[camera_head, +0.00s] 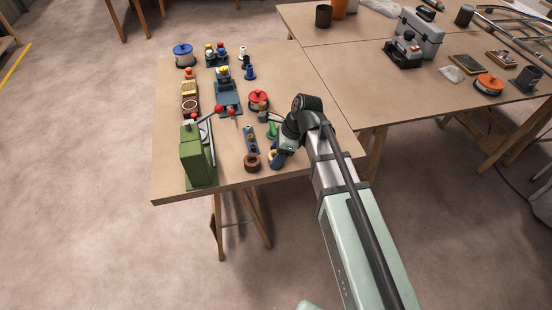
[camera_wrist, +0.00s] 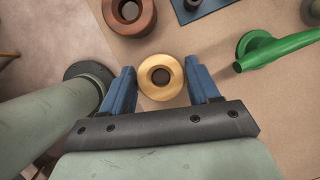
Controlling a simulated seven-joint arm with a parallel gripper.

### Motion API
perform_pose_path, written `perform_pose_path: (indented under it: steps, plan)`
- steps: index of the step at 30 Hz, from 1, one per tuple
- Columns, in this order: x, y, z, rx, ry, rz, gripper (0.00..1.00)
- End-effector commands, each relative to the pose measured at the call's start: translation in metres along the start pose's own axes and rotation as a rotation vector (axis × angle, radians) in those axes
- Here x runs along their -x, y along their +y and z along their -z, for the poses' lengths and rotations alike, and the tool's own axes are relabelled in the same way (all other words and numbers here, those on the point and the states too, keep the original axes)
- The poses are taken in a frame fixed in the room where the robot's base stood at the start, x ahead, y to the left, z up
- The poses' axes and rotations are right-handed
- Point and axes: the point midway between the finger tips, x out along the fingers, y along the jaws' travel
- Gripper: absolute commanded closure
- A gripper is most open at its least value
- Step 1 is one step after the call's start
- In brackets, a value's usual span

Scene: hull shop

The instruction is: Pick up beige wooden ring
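The beige wooden ring (camera_wrist: 160,61) shows in the wrist view with its dark centre hole facing the camera. It lies between the two blue fingers of my gripper (camera_wrist: 162,76), with a narrow gap on each side. My gripper is open, and no firm contact with the ring shows. In the head view my gripper (camera_head: 280,156) is low over the table's near right part. The ring is small there and largely hidden by the gripper.
A brown ring (camera_wrist: 130,14) lies close by, ahead and left; it also shows in the head view (camera_head: 251,162). A tall green box (camera_head: 197,160) stands left on the table (camera_head: 304,92). The table's near edge is close.

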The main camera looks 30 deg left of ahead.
Motion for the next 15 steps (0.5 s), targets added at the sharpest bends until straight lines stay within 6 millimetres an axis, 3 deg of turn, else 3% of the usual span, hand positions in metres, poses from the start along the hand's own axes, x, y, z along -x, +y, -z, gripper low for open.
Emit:
perform_pose_path:
  steps: [11, 15]
  plan:
    - [0.0001, 0.0, 0.0, 0.0, 0.0, 0.0, 0.76]
    - [0.0002, 0.0, -0.0001, 0.0, 0.0, 0.0, 0.77]
